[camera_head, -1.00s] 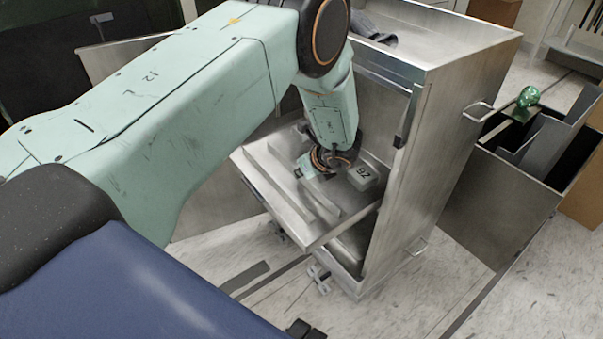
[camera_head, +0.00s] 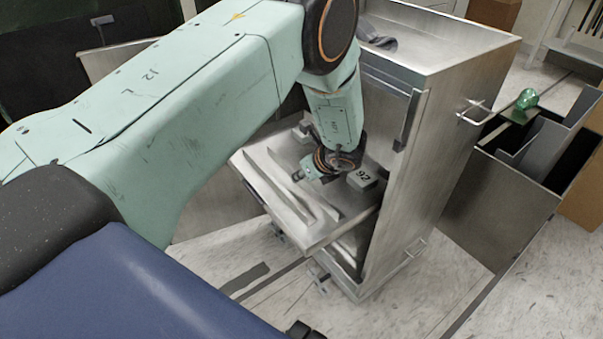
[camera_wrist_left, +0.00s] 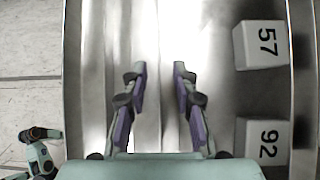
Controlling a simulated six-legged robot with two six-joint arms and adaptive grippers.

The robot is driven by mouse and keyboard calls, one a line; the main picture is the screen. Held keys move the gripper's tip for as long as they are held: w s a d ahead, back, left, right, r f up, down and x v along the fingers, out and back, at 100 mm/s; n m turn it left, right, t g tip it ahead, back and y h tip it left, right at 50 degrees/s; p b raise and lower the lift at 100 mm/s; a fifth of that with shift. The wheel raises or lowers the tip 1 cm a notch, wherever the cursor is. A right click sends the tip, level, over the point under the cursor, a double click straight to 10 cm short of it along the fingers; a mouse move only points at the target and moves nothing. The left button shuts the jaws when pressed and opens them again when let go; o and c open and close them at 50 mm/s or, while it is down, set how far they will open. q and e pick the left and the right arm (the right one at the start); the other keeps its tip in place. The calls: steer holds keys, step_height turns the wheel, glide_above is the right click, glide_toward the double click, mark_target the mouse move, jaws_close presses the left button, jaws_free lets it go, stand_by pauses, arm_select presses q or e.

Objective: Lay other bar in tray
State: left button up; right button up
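A metal tray (camera_head: 262,178) with long raised ridges juts from the front of a steel cabinet (camera_head: 455,120). My left gripper (camera_head: 310,174) is low over the tray. In the left wrist view its two fingers (camera_wrist_left: 158,72) stand apart, with bright metal strips running lengthwise below and between them. I cannot tell whether one strip is a loose bar. A pale block marked 92 (camera_head: 361,179) lies beside the gripper; it also shows in the left wrist view (camera_wrist_left: 262,142), near a block marked 57 (camera_wrist_left: 261,45).
The cabinet's upright side and top edge stand close to the right of my left wrist. A metal bin (camera_head: 520,178) with a green object (camera_head: 526,99) above it is farther right. Pale floor (camera_head: 400,310) is open in front.

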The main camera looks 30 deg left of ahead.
arm_select(q)
steer(key=p+v, duration=0.3)
steer(key=v, duration=0.7)
steer(key=shift+r+p, duration=0.2)
steer(key=shift+p, duration=0.2)
steer(key=shift+c, duration=0.5)
